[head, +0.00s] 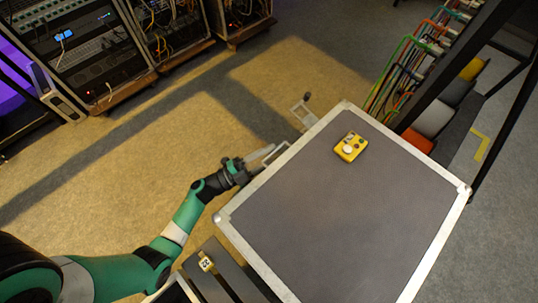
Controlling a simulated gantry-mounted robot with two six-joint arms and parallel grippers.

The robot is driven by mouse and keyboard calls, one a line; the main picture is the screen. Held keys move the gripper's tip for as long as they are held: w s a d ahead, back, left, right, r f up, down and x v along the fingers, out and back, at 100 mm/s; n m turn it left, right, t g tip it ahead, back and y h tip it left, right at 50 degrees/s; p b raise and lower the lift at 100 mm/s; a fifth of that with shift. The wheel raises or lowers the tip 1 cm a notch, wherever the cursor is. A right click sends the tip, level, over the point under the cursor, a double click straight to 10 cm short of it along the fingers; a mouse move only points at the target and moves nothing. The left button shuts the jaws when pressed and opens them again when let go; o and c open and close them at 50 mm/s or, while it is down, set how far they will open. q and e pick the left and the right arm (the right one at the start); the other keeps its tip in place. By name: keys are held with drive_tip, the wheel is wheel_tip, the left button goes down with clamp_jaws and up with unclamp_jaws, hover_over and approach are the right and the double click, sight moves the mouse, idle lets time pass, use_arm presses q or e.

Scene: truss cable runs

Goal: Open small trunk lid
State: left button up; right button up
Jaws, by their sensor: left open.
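The small trunk's grey lid (330,215) with a pale metal rim fills the middle right of the head view. It looks like a flat panel, and I cannot tell whether it is shut or raised. My left gripper (268,158) is at the lid's upper left edge, by a pale handle-like piece. It is open, and whether it touches the edge is unclear. A yellow box with a pale round button (350,147) sits on the lid near its far corner. My right gripper is not in view.
Racks of electronic gear (85,60) stand at the upper left. Colored cables (408,70) run along a dark truss at the upper right. The floor left of the trunk is clear.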

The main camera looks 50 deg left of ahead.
use_arm(q)
drive_tip(key=shift+c, duration=0.2)
clamp_jaws()
idle(1.1)
